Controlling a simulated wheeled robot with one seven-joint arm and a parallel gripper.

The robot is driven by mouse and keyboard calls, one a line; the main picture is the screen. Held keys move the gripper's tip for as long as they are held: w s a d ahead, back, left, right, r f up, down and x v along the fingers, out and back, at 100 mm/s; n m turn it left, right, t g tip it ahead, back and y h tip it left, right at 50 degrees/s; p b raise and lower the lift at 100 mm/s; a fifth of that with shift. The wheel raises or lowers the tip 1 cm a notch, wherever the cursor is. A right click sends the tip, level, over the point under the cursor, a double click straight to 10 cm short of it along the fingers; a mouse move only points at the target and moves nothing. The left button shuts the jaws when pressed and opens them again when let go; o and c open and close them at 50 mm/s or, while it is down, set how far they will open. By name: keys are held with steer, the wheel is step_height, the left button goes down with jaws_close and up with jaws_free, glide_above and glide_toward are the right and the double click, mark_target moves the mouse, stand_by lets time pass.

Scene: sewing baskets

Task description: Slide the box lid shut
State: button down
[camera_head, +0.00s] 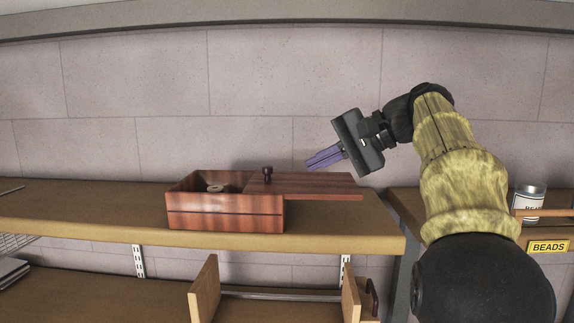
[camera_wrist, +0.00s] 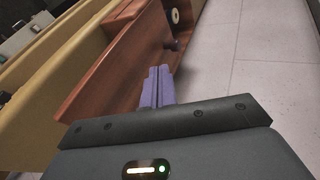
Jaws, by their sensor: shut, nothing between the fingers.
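A reddish-brown wooden box (camera_head: 225,218) stands on the upper wooden shelf. Its sliding lid (camera_head: 325,187) is drawn out to the right, overhanging the box's right side, and leaves the left part of the box open. A small dark knob (camera_head: 267,172) stands on the lid near its left end. A pale spool (camera_head: 214,188) shows inside the opening. My gripper (camera_head: 308,164) is shut and empty, with purple fingers above the lid, to the right of the knob and apart from it. In the wrist view the fingers (camera_wrist: 157,88) point along the lid (camera_wrist: 118,62) toward the knob (camera_wrist: 171,44).
At the right, a labelled can (camera_head: 528,203) stands by a yellow BEADS sign (camera_head: 548,247). A wooden frame with a rod (camera_head: 280,294) is below.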

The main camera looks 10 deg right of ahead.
mark_target(272, 173)
steer(key=w+a+p, duration=0.1)
steer(key=w+a+f, duration=0.1)
steer(key=a, duration=0.1)
steer(key=w+a+p, duration=0.1)
steer(key=w+a, duration=0.1)
steer(key=shift+a+f+p, duration=0.2)
steer(key=shift+f+p, duration=0.1)
steer(key=shift+s+a, duration=0.1)
steer(key=shift+a, duration=0.05)
